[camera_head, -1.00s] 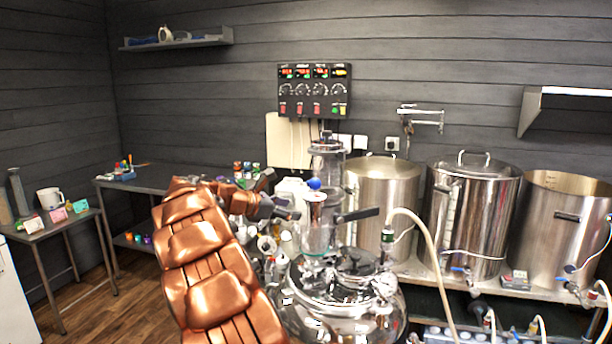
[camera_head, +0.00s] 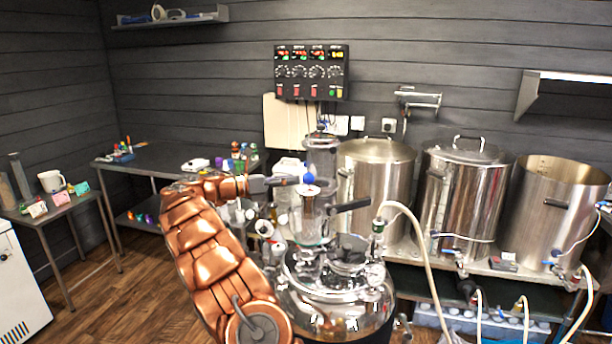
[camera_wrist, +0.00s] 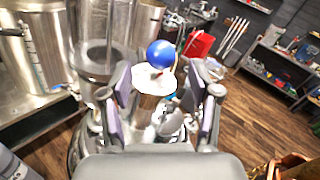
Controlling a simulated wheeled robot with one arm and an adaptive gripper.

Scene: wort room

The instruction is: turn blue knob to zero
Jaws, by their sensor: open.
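The blue knob (camera_head: 308,178) is a round ball on top of a steel and glass fitting above the shiny kettle (camera_head: 335,300). In the wrist view the blue knob (camera_wrist: 161,54) sits above a pale disc, just beyond the gap between my fingertips. My gripper (camera_wrist: 157,78) is open, with one finger on each side of that gap, and holds nothing. In the head view my gripper (camera_head: 284,181) is level with the knob, close on its left. I cannot tell whether a finger touches it. No zero mark is readable.
Large steel pots (camera_head: 462,190) stand on the right. A control panel (camera_head: 311,72) hangs on the wall. Wooden floor (camera_head: 130,285) is clear on the left.

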